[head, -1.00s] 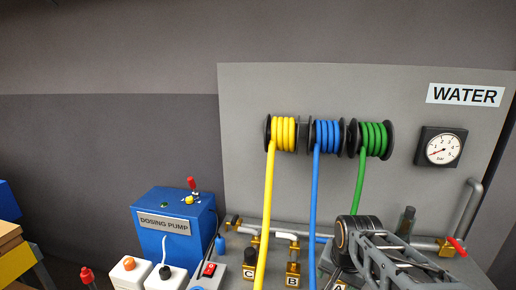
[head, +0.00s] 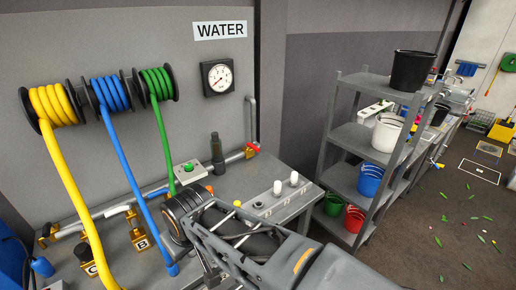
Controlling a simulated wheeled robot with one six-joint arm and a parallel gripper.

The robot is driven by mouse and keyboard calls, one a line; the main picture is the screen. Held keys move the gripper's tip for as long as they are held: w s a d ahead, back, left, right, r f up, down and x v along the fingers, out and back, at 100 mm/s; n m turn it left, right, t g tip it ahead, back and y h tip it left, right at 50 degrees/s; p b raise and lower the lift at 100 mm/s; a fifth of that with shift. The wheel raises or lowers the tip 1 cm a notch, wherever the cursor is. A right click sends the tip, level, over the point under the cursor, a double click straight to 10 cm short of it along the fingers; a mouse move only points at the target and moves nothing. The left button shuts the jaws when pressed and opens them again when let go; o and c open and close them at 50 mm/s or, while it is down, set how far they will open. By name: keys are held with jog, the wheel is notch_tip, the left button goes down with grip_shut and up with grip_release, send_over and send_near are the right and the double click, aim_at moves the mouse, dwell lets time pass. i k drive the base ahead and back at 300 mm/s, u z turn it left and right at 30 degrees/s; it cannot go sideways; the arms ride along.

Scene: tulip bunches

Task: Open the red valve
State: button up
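The red valve handle (head: 252,148) sits on a brass fitting at the right end of the pipe along the back of the bench, below the pressure gauge, in the head view. It is small here, and its exact angle is hard to tell. My arm reaches in from the bottom right, and its dark round wrist is in front of the bench, to the left of and lower in the picture than the valve. No fingers of my gripper show. They are hidden or out of sight, and nothing of mine is seen touching the valve.
Yellow (head: 54,105), blue (head: 110,94) and green (head: 157,84) hose reels hang on the panel, their hoses running down. A gauge (head: 217,78) is above the bench (head: 293,207). A dark upright cylinder (head: 217,153) stands left of the valve. Shelving (head: 360,139) with buckets is right.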

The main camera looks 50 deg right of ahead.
aim_at(254, 147)
jog(key=u, duration=0.15)
jog(key=k, duration=0.3)
jog(key=z, duration=0.85)
jog(key=i, duration=0.35)
jog(key=z, duration=0.65)
jog(key=k, duration=1.25)
jog(key=z, duration=0.6)
jog(key=i, duration=1.2)
jog(key=u, duration=0.75)
jog(key=i, duration=0.35)
jog(key=u, duration=0.5)
